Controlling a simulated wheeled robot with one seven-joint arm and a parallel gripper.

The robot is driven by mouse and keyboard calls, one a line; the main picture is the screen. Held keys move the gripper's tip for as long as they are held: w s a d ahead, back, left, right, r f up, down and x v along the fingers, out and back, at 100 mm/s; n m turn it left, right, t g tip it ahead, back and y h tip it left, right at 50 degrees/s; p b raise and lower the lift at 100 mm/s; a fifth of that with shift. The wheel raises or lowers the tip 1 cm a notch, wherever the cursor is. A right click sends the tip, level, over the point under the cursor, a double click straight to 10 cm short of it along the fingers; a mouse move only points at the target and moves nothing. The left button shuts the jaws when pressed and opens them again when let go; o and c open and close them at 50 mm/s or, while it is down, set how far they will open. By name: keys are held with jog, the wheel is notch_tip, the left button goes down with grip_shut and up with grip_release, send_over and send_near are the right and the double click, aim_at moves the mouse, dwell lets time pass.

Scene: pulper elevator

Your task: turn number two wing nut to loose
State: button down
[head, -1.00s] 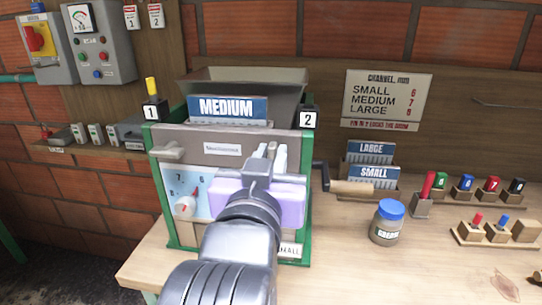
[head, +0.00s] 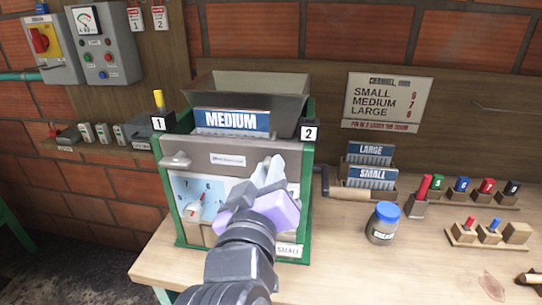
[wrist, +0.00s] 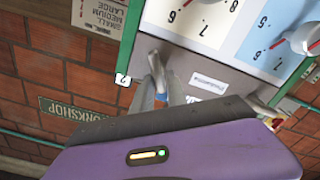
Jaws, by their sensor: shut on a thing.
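The number two wing nut is at the upper right of the machine's front panel, mostly hidden behind my fingers. In the wrist view a bit of grey metal at the fingertips seems to be it. My gripper (head: 272,168), with a purple body, reaches the panel there and is shut on it; the fingers also show in the wrist view (wrist: 160,82). The other wing nut (head: 176,160), grey, sits at the panel's upper left, free of my gripper. A plate marked 2 (head: 310,132) is on the right top corner, a plate marked 1 (head: 159,124) on the left.
A hopper (head: 250,95) and MEDIUM plate (head: 232,121) top the machine. A dial (head: 195,208) is left of my gripper. A crank handle (head: 350,194) and blue-lidded jar (head: 384,224) stand to the right, with coloured pegs (head: 462,185) beyond. The bench front is clear.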

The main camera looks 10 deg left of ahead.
jog(key=n+p, duration=0.9)
jog(key=shift+a+f, duration=0.3)
jog(key=shift+f, duration=0.1)
jog(key=shift+f+n+p, duration=0.2)
jog(key=shift+n+p, duration=0.55)
jog(key=shift+n, duration=0.35)
jog(key=shift+a+f, duration=0.1)
jog(key=c, duration=1.4)
grip_release()
jog(key=shift+o, duration=0.2)
